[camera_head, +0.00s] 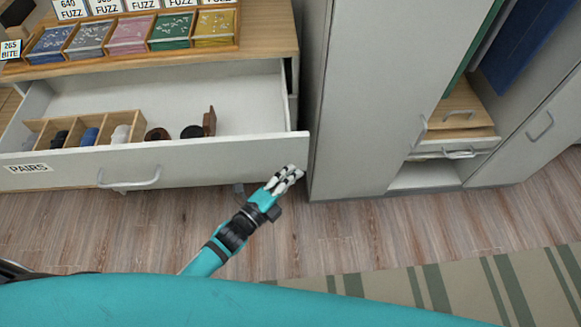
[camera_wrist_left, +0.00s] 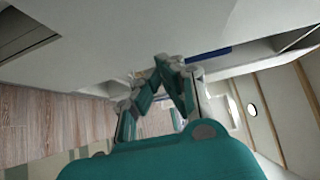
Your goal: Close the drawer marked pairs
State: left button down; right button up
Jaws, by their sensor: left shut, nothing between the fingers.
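The drawer marked pairs (camera_head: 215,158) is pulled out from the wooden-topped chest in the head view. Its label PAIRS (camera_head: 28,169) is at the left of the white front, and a grey bar handle (camera_head: 128,182) is at the middle. My left gripper (camera_head: 292,172) is shut and empty. In the head view it appears just in front of the right part of the drawer front; whether it touches cannot be told. Its fingers also show in the left wrist view (camera_wrist_left: 172,72), close to pale panels. My right gripper is not in view.
The drawer holds a wooden divider (camera_head: 100,130) with rolled items, and some dark items beside it. Bins of coloured pieces (camera_head: 135,35) stand on the chest top. A tall white wardrobe (camera_head: 360,100) is close at the right. Wooden floor (camera_head: 340,235) is clear in front.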

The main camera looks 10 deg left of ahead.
pick_arm(q)
jog(key=shift+w+a, duration=0.25)
jog(key=shift+w, duration=0.6)
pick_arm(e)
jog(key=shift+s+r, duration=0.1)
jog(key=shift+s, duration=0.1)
pick_arm(q)
jog(key=shift+w, duration=0.1)
